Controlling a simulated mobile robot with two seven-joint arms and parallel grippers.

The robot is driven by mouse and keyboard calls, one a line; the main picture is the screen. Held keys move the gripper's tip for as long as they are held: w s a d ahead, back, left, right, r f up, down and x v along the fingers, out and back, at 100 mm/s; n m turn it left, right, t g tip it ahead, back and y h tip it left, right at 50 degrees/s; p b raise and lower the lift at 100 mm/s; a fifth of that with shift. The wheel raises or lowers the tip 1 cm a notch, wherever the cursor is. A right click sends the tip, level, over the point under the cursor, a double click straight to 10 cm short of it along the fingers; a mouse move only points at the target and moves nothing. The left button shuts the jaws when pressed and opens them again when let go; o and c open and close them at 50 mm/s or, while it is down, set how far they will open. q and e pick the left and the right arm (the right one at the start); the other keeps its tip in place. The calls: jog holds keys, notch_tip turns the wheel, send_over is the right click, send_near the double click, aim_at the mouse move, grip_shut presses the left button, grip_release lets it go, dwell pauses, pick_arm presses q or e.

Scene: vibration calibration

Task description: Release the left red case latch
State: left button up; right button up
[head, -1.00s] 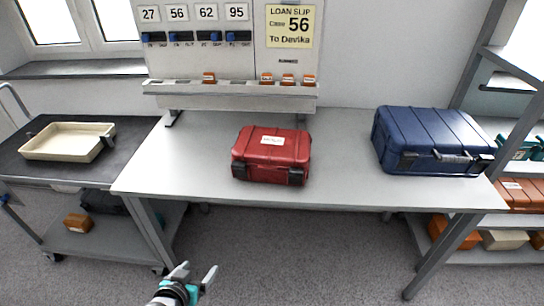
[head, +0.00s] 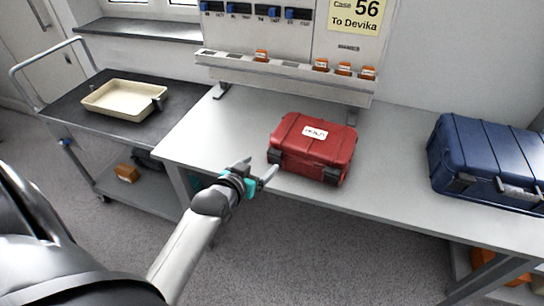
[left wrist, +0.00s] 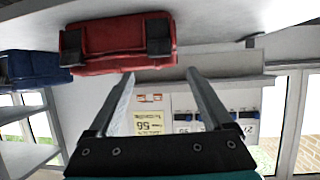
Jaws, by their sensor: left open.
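The red case (head: 312,148) lies closed on the grey table, with a white label on its lid. Its front carries two black latches, the left latch (head: 275,156) and the right latch (head: 332,176). In the left wrist view, which is upside down, the red case (left wrist: 105,36) is at the top, with the left latch (left wrist: 158,38) on the picture's right. My left gripper (head: 262,170) is open and empty, in front of the case near its left latch, apart from it. My right gripper is out of view.
The blue case (head: 490,160) stands at the table's right. Behind is a board with a slip (head: 360,12) and orange-tagged shelf (head: 285,68). A cart with a cream tray (head: 124,98) stands left. The grey table top (head: 210,130) is clear left of the red case.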

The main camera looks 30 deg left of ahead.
aim_at(273, 154)
pick_arm(q)
jog(key=b+x, duration=0.2)
jog(key=x, duration=0.6)
jog(key=shift+w, duration=0.35)
grip_shut()
dwell(0.4)
